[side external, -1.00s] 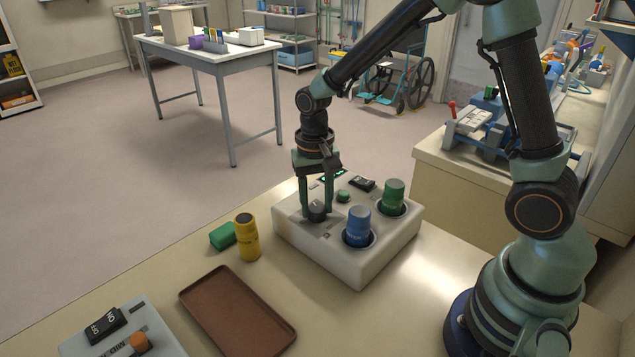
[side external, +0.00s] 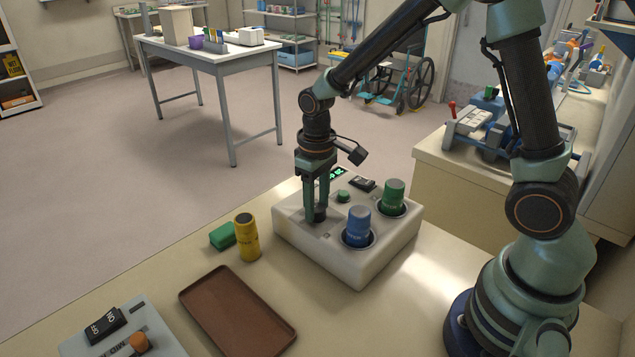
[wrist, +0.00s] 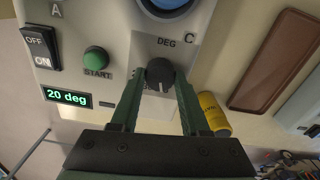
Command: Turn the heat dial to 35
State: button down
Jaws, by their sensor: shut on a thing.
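The heat dial (wrist: 160,72) is a small dark knob below the label DEG on the pale control box (side external: 345,265). My gripper (wrist: 158,92) is shut on the dial, one finger on each side, pointing down at the box in the side view (side external: 318,212). The display (wrist: 68,97) reads "20 deg" in green digits; in the side view it is partly hidden behind my gripper. A green START button (wrist: 96,60) and an OFF/ON rocker switch (wrist: 40,48) are on the same box.
Blue (side external: 357,226) and green (side external: 393,196) capped cylinders stand in the box's wells. A yellow cylinder (side external: 247,238), a green block (side external: 222,235) and a brown tray (side external: 238,312) are on the bench. Another control box (side external: 120,335) is at the front left.

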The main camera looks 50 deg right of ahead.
aim_at(319, 209)
jog(key=shift+w+a+n, duration=0.15)
jog(key=shift+a+n, duration=0.05)
jog(key=shift+n, duration=0.3)
jog(key=shift+c, duration=1.9)
grip_release()
jog(key=shift+d, duration=0.1)
notch_tip(319, 209, up, 12)
jog(key=shift+s+r, duration=0.1)
jog(key=shift+s, duration=0.1)
jog(key=s+d+r+m+t, duration=0.2)
jog(key=s+d+r+t, duration=0.1)
jog(key=s, duration=0.7)
jog(key=r+t, duration=0.1)
jog(key=t, duration=0.1)
jog(key=shift+r+t, duration=0.2)
jog(key=shift+t, duration=0.1)
